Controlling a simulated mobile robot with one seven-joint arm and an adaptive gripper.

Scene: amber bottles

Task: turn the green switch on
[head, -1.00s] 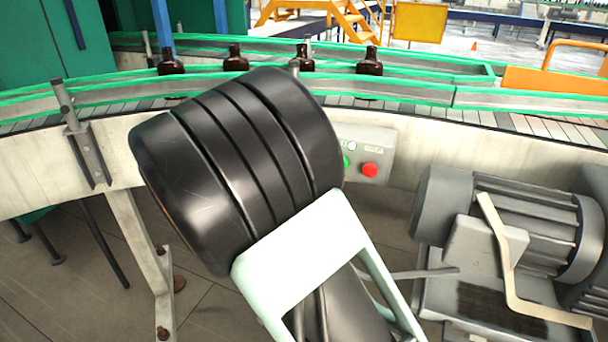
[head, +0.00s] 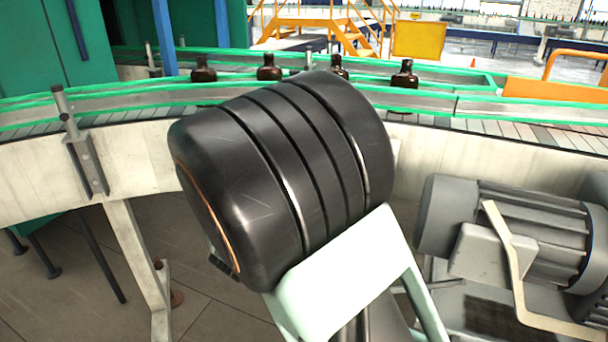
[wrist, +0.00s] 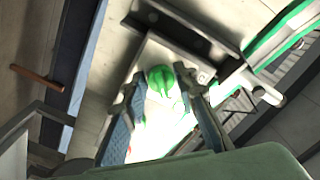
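The green switch (wrist: 161,80) shows in the wrist view as a round green knob on a pale panel (wrist: 152,52). My gripper (wrist: 160,75) is open, with its two fingers apart. The switch appears in the gap between the fingertips; I cannot tell whether either finger touches it. A bright green-white glare lies between the fingers below it. In the head view my dark arm covers the switch and nearly all of its control box, and my fingers are hidden too.
Brown bottles (head: 404,74) stand on the curved conveyor (head: 480,122) with green rails (head: 500,98). A grey motor (head: 520,222) is at right, and a pale support leg (head: 136,255) at left. Open floor (head: 225,305) lies below.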

